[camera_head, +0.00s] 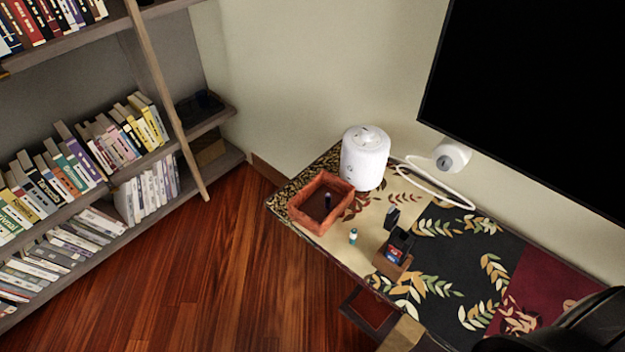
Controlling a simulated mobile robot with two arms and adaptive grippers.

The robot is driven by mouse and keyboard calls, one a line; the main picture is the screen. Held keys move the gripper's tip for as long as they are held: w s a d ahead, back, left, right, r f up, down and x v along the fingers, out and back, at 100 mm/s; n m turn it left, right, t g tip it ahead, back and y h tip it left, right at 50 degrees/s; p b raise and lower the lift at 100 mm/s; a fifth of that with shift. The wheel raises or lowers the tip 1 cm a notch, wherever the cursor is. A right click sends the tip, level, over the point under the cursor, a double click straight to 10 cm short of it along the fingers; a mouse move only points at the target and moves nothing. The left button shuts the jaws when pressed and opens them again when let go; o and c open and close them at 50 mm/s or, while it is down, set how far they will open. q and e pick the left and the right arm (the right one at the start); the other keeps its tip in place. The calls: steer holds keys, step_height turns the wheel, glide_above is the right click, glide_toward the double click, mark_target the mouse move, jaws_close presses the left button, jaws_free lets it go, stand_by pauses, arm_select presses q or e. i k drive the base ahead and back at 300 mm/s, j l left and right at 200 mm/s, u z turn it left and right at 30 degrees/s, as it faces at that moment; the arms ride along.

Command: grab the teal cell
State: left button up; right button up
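The teal cell (352,236) is a small upright cylinder, teal with a paler band. It stands on the cream part of the patterned tabletop (460,255), near the front edge. It is between the reddish-brown tray (308,221) and a small brown holder (388,266) with dark items. Nothing touches the cell.
A small dark cylinder (327,201) stands in the tray. A white canister (364,160) is behind it, with a white cable (430,188) to its right. A black screen (540,95) overhangs the right side. A bookshelf (95,190) stands left, beyond open floor.

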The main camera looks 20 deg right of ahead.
mark_target(354, 232)
steer(key=z, duration=1.3)
steer(key=i+j+z, duration=0.1)
steer(key=j+z, duration=1.05)
steer(key=i, duration=0.05)
